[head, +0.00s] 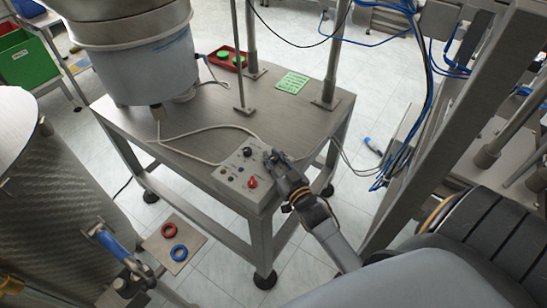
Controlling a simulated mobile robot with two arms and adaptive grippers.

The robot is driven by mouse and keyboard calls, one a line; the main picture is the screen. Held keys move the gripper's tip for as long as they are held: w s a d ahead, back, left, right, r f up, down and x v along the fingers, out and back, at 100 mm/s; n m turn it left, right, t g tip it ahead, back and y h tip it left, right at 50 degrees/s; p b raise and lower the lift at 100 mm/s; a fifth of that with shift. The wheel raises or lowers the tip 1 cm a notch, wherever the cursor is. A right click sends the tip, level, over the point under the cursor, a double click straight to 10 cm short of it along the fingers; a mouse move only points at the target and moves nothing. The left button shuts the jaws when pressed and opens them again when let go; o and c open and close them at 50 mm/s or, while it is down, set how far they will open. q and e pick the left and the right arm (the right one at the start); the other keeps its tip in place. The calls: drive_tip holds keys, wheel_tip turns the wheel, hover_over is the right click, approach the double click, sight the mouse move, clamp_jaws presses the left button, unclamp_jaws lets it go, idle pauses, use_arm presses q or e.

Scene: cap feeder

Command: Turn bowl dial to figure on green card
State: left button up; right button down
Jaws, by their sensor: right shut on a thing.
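A grey control box (241,176) sits on the near corner of the steel table (190,135). Its top carries a black knob (247,151), a red knob (252,183) and small buttons at its left side. My right gripper (272,157) is at the far right part of the box top, shut on a dial there; its fingers hide the dial and its marks. The green card (292,83) lies flat at the back right of the table; its writing is too small to read. My left gripper is not in view.
A large feeder bowl (150,62) stands at the table's back left. A red tray (227,60) with green caps lies behind. A grey cable (190,135) crosses the table to the box. Steel posts (334,55) stand by the card. Red and blue rings (179,252) lie on a plate lower left.

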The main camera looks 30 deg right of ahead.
idle(0.7)
drive_tip(key=c, duration=1.1)
unclamp_jaws()
drive_tip(key=s, duration=0.8)
drive_tip(key=s+a, duration=0.1)
drive_tip(key=s, duration=0.3)
